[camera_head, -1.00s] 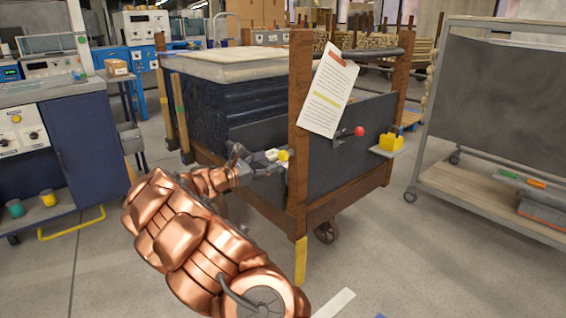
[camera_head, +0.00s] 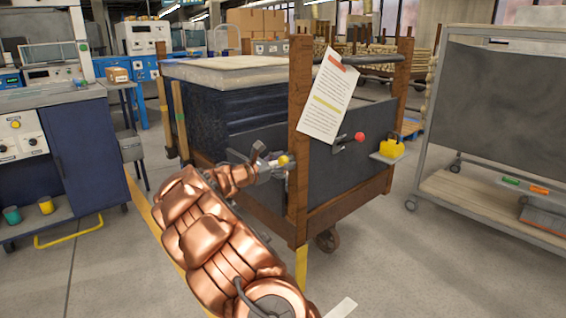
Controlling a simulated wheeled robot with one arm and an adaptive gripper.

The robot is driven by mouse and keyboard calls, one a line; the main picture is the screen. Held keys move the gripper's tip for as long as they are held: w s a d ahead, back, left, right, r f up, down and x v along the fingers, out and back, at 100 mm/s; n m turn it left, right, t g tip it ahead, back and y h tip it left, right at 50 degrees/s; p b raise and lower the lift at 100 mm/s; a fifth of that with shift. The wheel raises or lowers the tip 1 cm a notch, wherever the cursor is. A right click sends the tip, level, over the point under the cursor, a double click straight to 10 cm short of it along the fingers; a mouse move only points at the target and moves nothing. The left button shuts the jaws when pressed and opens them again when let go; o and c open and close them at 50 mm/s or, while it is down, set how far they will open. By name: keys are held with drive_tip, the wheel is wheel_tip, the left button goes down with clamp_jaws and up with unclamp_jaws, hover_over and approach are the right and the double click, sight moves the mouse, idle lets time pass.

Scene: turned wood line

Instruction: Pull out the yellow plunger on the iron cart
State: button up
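The iron cart (camera_head: 250,205) has rusty brown posts and rails with dark side panels. The yellow plunger (camera_head: 283,160) is a small round knob low beside the cart's near post, left of it. My gripper (camera_head: 274,166) is right at the plunger, with its fingers overlapping the knob in the picture. One dark finger link points up. The far finger and any contact are hidden, so I cannot tell whether it is shut on the knob.
A paper sheet (camera_head: 327,96) hangs on the near post. A red-knobbed lever (camera_head: 359,137) and a yellow padlock-like block (camera_head: 391,146) are on the cart's right side. A blue cabinet (camera_head: 85,165) stands left and a wheeled rack (camera_head: 480,195) right.

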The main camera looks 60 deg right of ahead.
sight(281, 162)
clamp_jaws()
idle(0.3)
drive_tip(key=p+v, duration=0.2)
drive_tip(key=v, duration=0.1)
drive_tip(key=shift+w+r, duration=0.1)
drive_tip(key=shift+r, duration=0.05)
drive_tip(key=shift+a+f, duration=0.2)
drive_tip(key=shift+f, duration=0.05)
drive_tip(key=shift+c, duration=0.2)
unclamp_jaws()
drive_tip(key=shift+a, duration=0.15)
drive_tip(key=o, duration=0.3)
drive_tip(key=shift+r, duration=0.1)
drive_tip(key=v, duration=1.1)
drive_tip(key=shift+a, duration=0.35)
